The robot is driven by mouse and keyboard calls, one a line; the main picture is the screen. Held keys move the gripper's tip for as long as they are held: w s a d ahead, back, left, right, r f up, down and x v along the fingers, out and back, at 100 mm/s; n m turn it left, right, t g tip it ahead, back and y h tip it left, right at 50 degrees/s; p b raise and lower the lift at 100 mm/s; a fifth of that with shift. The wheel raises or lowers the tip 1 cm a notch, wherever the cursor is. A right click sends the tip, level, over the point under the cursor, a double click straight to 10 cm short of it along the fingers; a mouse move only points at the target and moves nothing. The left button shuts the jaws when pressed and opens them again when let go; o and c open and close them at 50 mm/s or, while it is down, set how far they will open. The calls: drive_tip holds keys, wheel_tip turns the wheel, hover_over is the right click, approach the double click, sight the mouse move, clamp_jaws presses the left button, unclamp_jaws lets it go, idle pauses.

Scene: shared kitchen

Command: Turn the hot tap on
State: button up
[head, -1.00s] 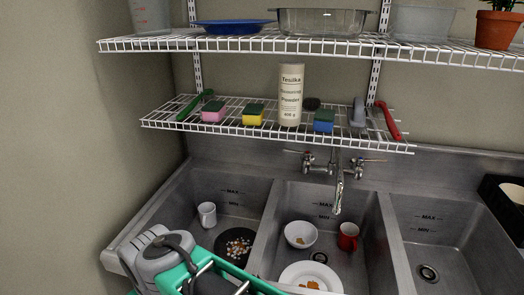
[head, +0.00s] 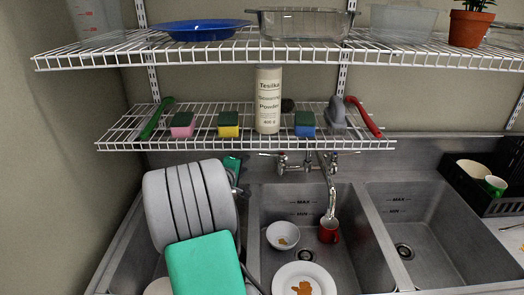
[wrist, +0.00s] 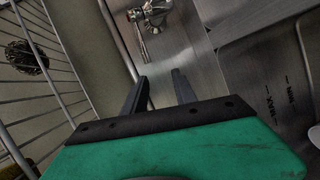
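The chrome tap (head: 309,163) is fixed to the back wall above the middle sink, with a lever on each side and a spout hanging down over the basin. The left lever (head: 266,154) points left. A small red mark shows on the tap in the wrist view (wrist: 150,14), near the top edge. My gripper (wrist: 160,76) is open and empty, its two dark fingers apart and pointing toward the tap without touching it. In the head view my arm mostly hides the gripper, left of the tap and below the lower shelf.
The lower wire shelf (head: 200,146) hangs just above the tap, holding sponges, brushes and a powder container (head: 268,100). The middle sink holds a white bowl (head: 283,236), a red mug (head: 329,231) and a plate (head: 303,272). A black crate (head: 468,202) stands at the right.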

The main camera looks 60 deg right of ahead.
sight(262, 154)
drive_tip(key=shift+n+g+h, duration=0.3)
drive_tip(key=shift+g+h, duration=0.1)
drive_tip(key=shift+h, duration=0.2)
drive_tip(key=d, duration=0.3)
drive_tip(key=s+d+p, duration=0.1)
drive_tip(key=d, duration=0.3)
drive_tip(key=s+d+f, duration=0.1)
drive_tip(key=d, duration=0.2)
drive_tip(key=shift+s+d+p, duration=0.1)
drive_tip(key=shift+d+p, duration=0.2)
drive_tip(key=shift+p, duration=0.05)
drive_tip(key=shift+c, duration=0.4)
clamp_jaws()
